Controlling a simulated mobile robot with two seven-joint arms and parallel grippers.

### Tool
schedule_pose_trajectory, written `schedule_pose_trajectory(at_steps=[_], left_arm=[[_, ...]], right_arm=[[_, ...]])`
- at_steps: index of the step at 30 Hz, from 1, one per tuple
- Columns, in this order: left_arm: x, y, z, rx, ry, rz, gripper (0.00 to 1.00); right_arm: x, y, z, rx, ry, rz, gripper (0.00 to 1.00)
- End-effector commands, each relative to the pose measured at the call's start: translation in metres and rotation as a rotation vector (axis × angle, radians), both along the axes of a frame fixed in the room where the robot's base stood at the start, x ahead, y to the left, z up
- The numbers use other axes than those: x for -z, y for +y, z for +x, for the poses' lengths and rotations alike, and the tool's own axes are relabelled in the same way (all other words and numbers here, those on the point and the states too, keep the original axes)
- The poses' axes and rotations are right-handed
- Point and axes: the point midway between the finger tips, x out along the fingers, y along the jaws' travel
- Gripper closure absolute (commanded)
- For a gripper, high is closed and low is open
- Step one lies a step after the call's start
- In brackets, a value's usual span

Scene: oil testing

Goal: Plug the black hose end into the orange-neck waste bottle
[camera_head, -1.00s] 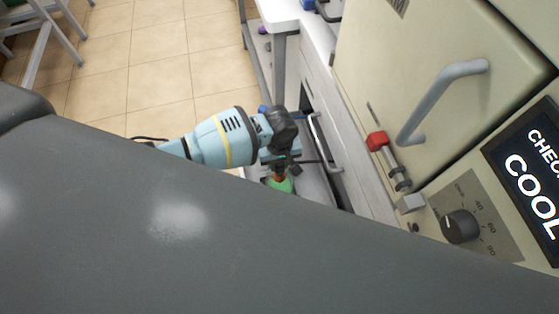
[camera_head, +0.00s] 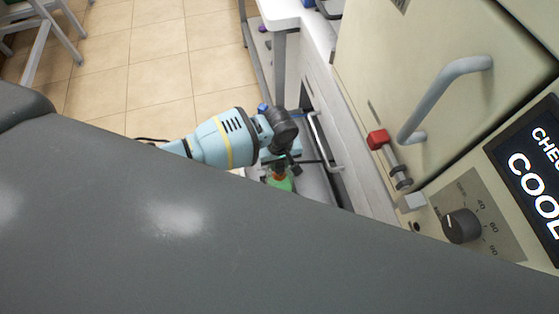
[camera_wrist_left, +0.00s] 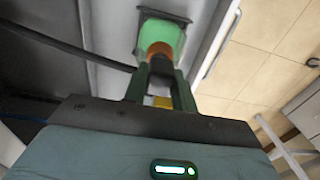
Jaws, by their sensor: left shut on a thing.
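The waste bottle is green with an orange neck. In the head view the bottle (camera_head: 281,183) stands low beside the cabinet, partly hidden by my body in front. In the left wrist view the bottle (camera_wrist_left: 162,30) is straight ahead, its orange neck (camera_wrist_left: 160,48) facing my fingers. My left gripper (camera_head: 290,160) is just above the bottle. In the left wrist view its fingers (camera_wrist_left: 160,88) are shut on the black hose end (camera_wrist_left: 160,70). The hose end lines up with the neck and overlaps it in view; I cannot tell whether it is inside. My right gripper is not in view.
A cream machine (camera_head: 400,50) with a grey handle, a red-tipped fitting (camera_head: 378,140), a knob (camera_head: 461,226) and a display fills the right. A white cabinet (camera_head: 335,110) stands close beside the bottle. A dark hose (camera_wrist_left: 85,52) runs left. Tiled floor (camera_head: 150,60) is open behind.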

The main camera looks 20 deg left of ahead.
Motion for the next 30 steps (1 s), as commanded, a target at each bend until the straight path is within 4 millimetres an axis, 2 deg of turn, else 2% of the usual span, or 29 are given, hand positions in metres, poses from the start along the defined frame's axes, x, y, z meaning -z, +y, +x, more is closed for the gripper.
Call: schedule_pose_trajectory(at_steps=[21, 22, 27, 30], left_arm=[[0.0099, 0.0002, 0.0001, -0.001, 0.000, 0.000, 0.95], [0.0099, 0.0002, 0.0001, -0.001, 0.000, 0.000, 0.69], [0.0099, 0.0001, 0.0000, 0.000, 0.000, 0.000, 0.48], [0.0099, 0.0001, 0.0000, 0.000, 0.000, 0.000, 0.48]], right_arm=[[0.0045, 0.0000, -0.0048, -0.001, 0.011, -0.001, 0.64], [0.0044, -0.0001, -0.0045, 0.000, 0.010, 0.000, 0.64], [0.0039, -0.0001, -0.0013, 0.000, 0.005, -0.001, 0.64], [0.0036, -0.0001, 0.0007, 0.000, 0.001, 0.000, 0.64]])
